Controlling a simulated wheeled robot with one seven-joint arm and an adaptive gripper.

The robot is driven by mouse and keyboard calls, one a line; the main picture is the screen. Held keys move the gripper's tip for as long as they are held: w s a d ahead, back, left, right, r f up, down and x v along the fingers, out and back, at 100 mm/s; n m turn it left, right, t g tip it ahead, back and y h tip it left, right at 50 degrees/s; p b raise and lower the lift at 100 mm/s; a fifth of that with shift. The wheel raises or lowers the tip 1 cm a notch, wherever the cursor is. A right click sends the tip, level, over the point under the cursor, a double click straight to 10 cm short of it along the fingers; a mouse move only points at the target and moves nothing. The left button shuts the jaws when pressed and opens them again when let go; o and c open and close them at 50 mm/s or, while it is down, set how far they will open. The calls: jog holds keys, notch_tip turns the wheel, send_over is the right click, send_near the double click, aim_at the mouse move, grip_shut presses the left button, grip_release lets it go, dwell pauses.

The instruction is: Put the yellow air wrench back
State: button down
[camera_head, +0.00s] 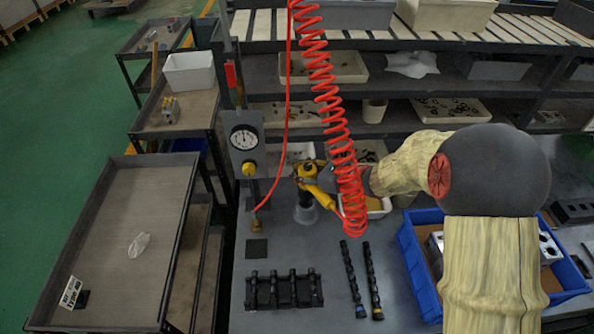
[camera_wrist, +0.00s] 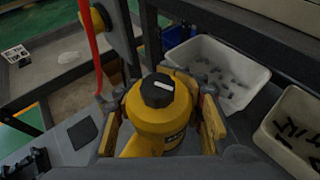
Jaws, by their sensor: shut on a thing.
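The yellow air wrench (camera_head: 308,171) is upright at the back left of the grey workbench, in my gripper (camera_head: 314,184). In the wrist view the wrench (camera_wrist: 160,122) shows its yellow body and black round cap, with the two yellow-padded fingers of my gripper (camera_wrist: 160,136) closed on either side of it. Below the wrench in the head view stands a grey round holder (camera_head: 305,215). The dark lower part of the wrench points down at it; I cannot tell how deep it sits. The holder is hidden in the wrist view.
A red coiled hose (camera_head: 325,90) hangs in front of the wrench and arm. A gauge panel (camera_head: 243,140) stands to the left. A black rack (camera_head: 283,290) and two black valve rods (camera_head: 372,285) lie at the front. A blue crate (camera_head: 411,262) is at right. White bins (camera_wrist: 222,75) stand behind.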

jog(key=shift+f+b, duration=2.1)
jog(key=shift+f, duration=0.45)
dwell(0.4)
jog(key=c, duration=1.7)
grip_release()
jog(key=o, duration=0.6)
jog(key=shift+f, duration=0.1)
jog(key=shift+o, duration=0.4)
jog(key=shift+s+d, duration=0.2)
jog(key=shift+d, duration=0.1)
jog(key=v, duration=1.1)
